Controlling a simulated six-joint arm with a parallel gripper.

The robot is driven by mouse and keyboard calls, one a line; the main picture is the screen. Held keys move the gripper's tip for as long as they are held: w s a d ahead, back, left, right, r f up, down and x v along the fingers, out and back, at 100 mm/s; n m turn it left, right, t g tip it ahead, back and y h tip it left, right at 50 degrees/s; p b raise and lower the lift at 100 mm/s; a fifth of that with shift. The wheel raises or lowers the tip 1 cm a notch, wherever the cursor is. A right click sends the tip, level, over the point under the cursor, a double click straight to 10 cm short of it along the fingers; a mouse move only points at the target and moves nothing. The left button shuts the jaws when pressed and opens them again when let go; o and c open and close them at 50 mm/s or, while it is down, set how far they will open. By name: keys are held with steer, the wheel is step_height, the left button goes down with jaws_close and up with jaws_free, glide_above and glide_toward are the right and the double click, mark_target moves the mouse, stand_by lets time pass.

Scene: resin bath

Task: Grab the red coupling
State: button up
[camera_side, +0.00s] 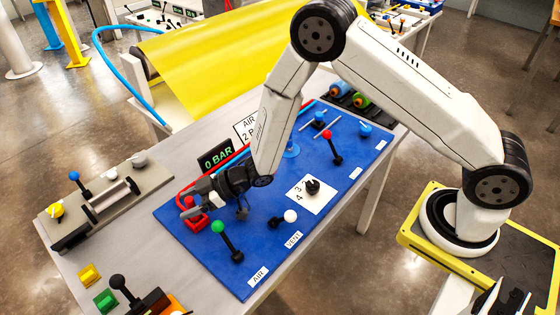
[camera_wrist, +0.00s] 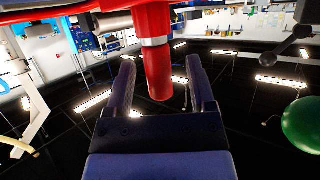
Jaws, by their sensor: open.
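The red coupling (camera_wrist: 157,72) is a red cylinder with a metal band. In the wrist view it hangs between the two fingers of my gripper (camera_wrist: 160,66), with a visible gap on each side. In the side view my gripper (camera_side: 190,207) is low over the left part of the blue panel, at a red fitting (camera_side: 198,222) that it partly hides. The fingers are open. I cannot tell from the side view how far the coupling reaches between them.
A green-knobbed lever (camera_side: 218,227) stands close to my gripper; its green ball (camera_wrist: 303,125) shows at the right in the wrist view. A pressure display (camera_side: 217,157) reads 0 BAR behind. A white-knobbed lever (camera_side: 290,216) and dial (camera_side: 312,187) lie to the right.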

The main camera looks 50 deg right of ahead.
stand_by(0.3)
jaws_close()
steer(key=shift+r, duration=0.15)
steer(key=shift+r, duration=0.8)
steer(key=s+d+r, duration=0.5)
steer(key=s+r, duration=0.6)
steer(key=s, duration=0.2)
steer(key=shift+d, duration=0.2)
